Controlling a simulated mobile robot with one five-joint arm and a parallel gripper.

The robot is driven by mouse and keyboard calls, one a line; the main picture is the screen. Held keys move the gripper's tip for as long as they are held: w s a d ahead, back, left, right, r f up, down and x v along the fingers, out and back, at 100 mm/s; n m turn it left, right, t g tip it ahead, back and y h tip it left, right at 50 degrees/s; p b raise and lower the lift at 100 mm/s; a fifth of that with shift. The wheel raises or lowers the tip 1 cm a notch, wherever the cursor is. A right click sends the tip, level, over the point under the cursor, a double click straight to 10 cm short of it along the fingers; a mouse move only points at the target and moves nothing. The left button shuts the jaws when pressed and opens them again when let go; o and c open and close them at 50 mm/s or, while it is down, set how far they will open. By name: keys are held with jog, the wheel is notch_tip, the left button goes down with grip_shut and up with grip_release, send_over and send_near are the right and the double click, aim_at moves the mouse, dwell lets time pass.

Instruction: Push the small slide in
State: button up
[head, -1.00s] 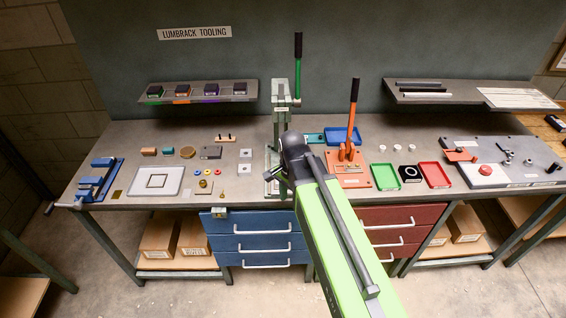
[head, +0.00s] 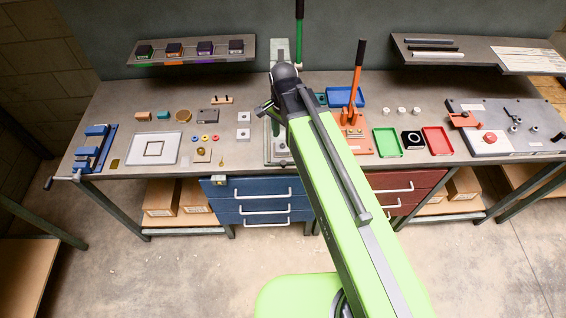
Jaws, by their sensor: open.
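I cannot pick out the small slide with certainty; no part in view is clearly it. The green-handled press (head: 299,38) stands at the middle back of the bench, and my arm hides much of it. Its pale base (head: 277,152) shows left of my arm. My gripper (head: 264,107) is at the dark far end of my lime-green arm, in front of the press in the picture. It is open as far as it shows, and nothing is seen in it. Its fingertips are small and partly hidden, so I cannot tell whether they touch anything.
An orange lever press (head: 353,118) stands right of my arm, with a blue tray (head: 346,97), green tray (head: 388,142) and red tray (head: 438,141). A blue vise (head: 93,147) is at far left. A grey fixture plate (head: 500,143) is at right. Blue drawers (head: 255,196) are below.

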aim_at(283, 162)
notch_tip(283, 162, down, 14)
jog(key=b, duration=1.3)
jog(key=shift+f, duration=0.2)
jog(key=shift+r, duration=0.1)
grip_shut()
